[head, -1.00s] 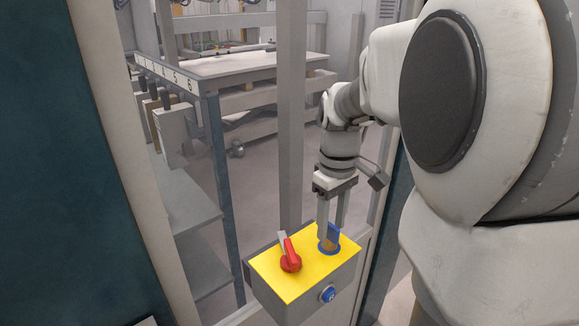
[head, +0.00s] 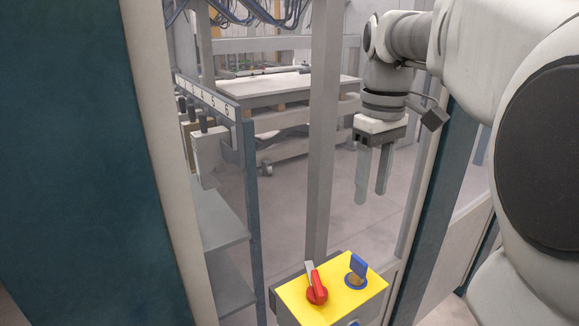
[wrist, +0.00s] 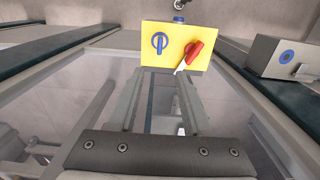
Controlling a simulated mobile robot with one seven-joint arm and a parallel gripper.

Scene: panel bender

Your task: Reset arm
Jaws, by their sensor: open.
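My gripper (head: 372,190) hangs pointing down in the head view, open and empty, with its two fingers apart. It is above and behind the yellow control box (head: 333,297) and touches nothing. The box carries a red rotary switch (head: 317,289) on the left and a blue key switch (head: 358,266) on the right. In the wrist view my gripper (wrist: 161,124) shows its two fingers reaching toward the yellow box (wrist: 176,60), with the blue key (wrist: 159,43) and red switch (wrist: 195,50) clear of them.
A grey post (head: 319,140) rises behind the box. A dark teal panel (head: 75,150) fills the left. Behind the post stand a numbered rack (head: 208,92) and a worktable (head: 285,90). In the wrist view a grey box with a blue button (wrist: 285,58) is at the right.

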